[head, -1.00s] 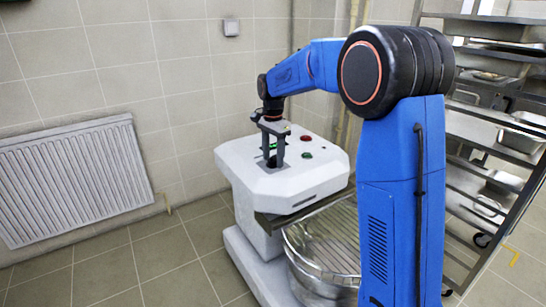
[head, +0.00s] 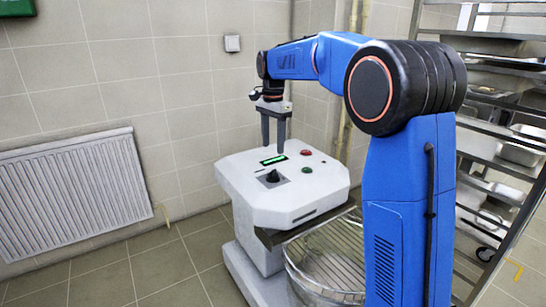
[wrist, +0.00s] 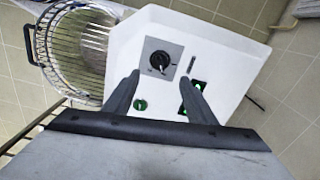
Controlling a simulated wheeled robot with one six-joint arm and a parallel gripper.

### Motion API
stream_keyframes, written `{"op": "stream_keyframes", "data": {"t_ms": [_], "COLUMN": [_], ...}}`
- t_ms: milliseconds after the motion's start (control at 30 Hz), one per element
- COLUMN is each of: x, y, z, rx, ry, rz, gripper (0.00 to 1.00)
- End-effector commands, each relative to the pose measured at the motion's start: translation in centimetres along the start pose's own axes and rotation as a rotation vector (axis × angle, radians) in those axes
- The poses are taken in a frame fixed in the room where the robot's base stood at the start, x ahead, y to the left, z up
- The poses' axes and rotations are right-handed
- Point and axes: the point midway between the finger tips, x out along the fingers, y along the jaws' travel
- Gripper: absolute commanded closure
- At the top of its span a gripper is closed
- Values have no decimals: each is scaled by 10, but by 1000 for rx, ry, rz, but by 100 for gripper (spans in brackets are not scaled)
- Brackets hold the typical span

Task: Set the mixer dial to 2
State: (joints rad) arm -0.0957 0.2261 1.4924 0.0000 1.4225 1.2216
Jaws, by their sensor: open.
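The white mixer (head: 300,195) stands in the middle of the head view. Its black dial (head: 272,177) sits on a grey square plate on the sloping top. The dial also shows in the wrist view (wrist: 160,61), with a pale pointer mark; its number is too small to read. A lit green display (head: 273,160) lies behind the dial; its reading is not legible. My gripper (head: 273,148) is open and empty, pointing down above the panel, apart from the dial. In the wrist view the dial shows between and beyond the fingertips (wrist: 160,78).
A red button (head: 306,152) and a green button (head: 307,170) sit beside the display and dial. A wire-guarded bowl (head: 330,262) is at the mixer's front right. A metal rack (head: 500,130) stands at right, a radiator (head: 75,185) at left. Floor between radiator and mixer is clear.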

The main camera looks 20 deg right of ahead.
Motion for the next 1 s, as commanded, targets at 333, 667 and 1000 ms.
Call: {"op": "stream_keyframes", "data": {"t_ms": [333,667,1000], "x": [-52,-60,-65], "y": [0,0,22], "z": [0,0,5], "rx": [0,0,-48], "ry": [0,0,7], "rz": [-1,0,-18], "gripper": [49,49,49]}}
